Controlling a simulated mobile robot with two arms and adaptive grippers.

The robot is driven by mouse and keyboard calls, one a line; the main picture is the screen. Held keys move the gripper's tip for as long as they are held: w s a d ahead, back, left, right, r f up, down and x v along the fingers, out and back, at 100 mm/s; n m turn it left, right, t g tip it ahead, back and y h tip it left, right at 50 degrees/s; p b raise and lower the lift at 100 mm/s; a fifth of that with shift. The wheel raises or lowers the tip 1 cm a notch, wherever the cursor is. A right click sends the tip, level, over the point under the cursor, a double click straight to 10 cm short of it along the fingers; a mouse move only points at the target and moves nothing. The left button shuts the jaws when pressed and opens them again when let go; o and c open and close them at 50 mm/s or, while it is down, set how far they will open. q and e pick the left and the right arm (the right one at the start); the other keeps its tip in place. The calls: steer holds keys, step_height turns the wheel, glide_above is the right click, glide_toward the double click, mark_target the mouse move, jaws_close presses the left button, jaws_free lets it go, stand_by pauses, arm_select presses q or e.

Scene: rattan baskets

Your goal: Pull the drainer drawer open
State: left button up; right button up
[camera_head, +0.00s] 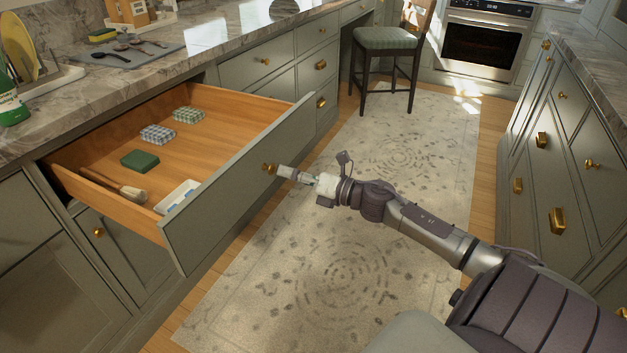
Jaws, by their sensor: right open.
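The drainer drawer (234,187) stands pulled far out from the counter at the left, with its grey-green front facing right and its wooden inside in view. Its brass knob (269,169) sits in the middle of the front. My right gripper (282,172) points left with its fingertips at the knob. The jaws are open; I cannot tell whether they touch the knob. My left gripper is out of view.
Above the drawer is a marble counter (110,95) with utensils on a dark mat (128,55) and a green bottle (10,100). A patterned rug (335,260) covers the clear floor. A chair (390,40) stands behind; cabinets (560,150) line the right.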

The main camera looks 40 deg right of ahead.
steer(key=v, duration=0.6)
steer(key=shift+s, duration=0.3)
steer(key=shift+d, duration=0.1)
